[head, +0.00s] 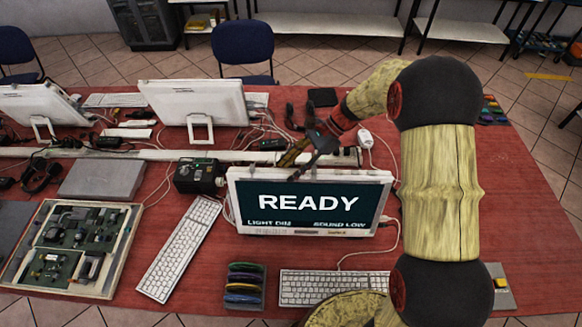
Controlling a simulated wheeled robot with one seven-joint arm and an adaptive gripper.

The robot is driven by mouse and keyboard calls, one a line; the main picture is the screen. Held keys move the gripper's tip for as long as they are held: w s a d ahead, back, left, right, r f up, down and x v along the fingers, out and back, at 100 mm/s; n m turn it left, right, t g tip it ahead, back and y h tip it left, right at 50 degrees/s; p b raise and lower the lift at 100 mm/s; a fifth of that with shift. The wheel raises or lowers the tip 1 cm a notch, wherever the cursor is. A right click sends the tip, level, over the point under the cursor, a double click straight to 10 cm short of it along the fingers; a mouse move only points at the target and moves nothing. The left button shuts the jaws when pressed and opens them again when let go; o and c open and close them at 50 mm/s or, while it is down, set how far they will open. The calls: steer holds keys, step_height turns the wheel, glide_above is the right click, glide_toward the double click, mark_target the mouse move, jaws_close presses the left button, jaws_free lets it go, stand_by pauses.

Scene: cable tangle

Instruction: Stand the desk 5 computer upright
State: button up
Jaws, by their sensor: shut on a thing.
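The computer (310,222) is a white-framed unit with a dark screen reading "READY", "LIGHT DIM" and "SOUND LOW". It stands about upright on the red desk (530,215), with its screen facing me. Its back and any stand are hidden, so I cannot tell how far it leans. My gripper (304,163) is at the middle of its top edge, reaching in from behind and the right. It is shut on that edge; the fingertips are small and dark, and their exact contact is hard to see.
A white keyboard (333,288) lies in front of the computer, and another keyboard (180,248) lies to its left. A dark box (198,177), a tray of circuit boards (72,245) and cables crowd the left. Two more monitors stand behind. The desk's right side is mostly clear.

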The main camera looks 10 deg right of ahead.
steer(key=shift+s, duration=0.1)
jaws_close()
steer(key=shift+t, duration=0.3)
steer(key=s, duration=0.1)
steer(key=s+p, duration=0.1)
steer(key=s, duration=0.1)
steer(key=s+a, duration=0.1)
steer(key=shift+s+r, duration=0.25)
steer(key=shift+s, duration=0.15)
steer(key=o, duration=1.2)
jaws_free()
steer(key=shift+s, duration=0.2)
steer(key=shift+w+d, duration=0.1)
steer(key=v, duration=1.2)
steer(key=shift+w+r, duration=0.1)
steer(key=shift+r, duration=0.1)
